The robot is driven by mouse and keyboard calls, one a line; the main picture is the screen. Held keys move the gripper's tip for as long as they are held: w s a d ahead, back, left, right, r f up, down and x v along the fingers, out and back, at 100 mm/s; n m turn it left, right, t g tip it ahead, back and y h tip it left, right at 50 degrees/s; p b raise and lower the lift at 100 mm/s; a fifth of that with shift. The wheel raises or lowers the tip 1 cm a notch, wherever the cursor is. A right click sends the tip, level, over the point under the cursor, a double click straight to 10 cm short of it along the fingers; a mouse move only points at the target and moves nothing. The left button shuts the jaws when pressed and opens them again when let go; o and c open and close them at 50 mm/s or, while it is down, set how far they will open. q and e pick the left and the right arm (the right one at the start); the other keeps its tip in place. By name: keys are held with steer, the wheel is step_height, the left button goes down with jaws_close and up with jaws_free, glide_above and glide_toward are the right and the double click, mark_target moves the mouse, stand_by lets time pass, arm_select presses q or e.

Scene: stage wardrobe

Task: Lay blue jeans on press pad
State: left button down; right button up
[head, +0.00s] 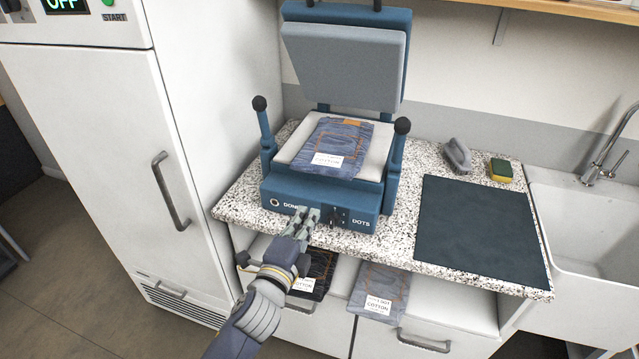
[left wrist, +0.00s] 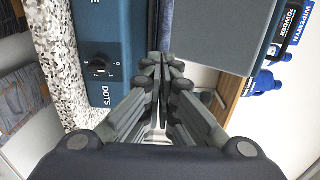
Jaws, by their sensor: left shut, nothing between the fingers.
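Folded blue jeans (head: 338,143) with a white label lie on the pale press pad (head: 289,151) of the blue press. The press lid (head: 345,65) is raised above them. My left gripper (head: 307,212) is shut and empty in front of the press's front panel, beside the dots knob (head: 337,216). The left wrist view shows its closed fingers (left wrist: 163,62) and the knob (left wrist: 99,66) to their left. In the head view it hides part of the panel. I cannot tell whether it touches the press. My right gripper is not in view.
Folded black jeans (head: 316,268) and labelled grey-blue jeans (head: 381,289) lie below the speckled counter (head: 400,250). A dark mat (head: 480,230), grey iron-like item (head: 457,155) and sponge (head: 501,169) are on the counter. The sink (head: 580,225) is right, a white cabinet (head: 100,130) left.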

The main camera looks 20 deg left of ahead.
mark_target(327, 178)
arm_select(q)
steer(key=w, duration=0.4)
steer(key=w+p, duration=0.1)
steer(key=w, duration=0.3)
steer(key=w+p, duration=0.1)
steer(key=w, duration=0.3)
steer(key=shift+d, duration=0.25)
steer(key=shift+w+b, duration=0.35)
steer(key=shift+w, duration=0.5)
steer(key=shift+w+f, duration=0.1)
steer(key=shift+w, duration=0.1)
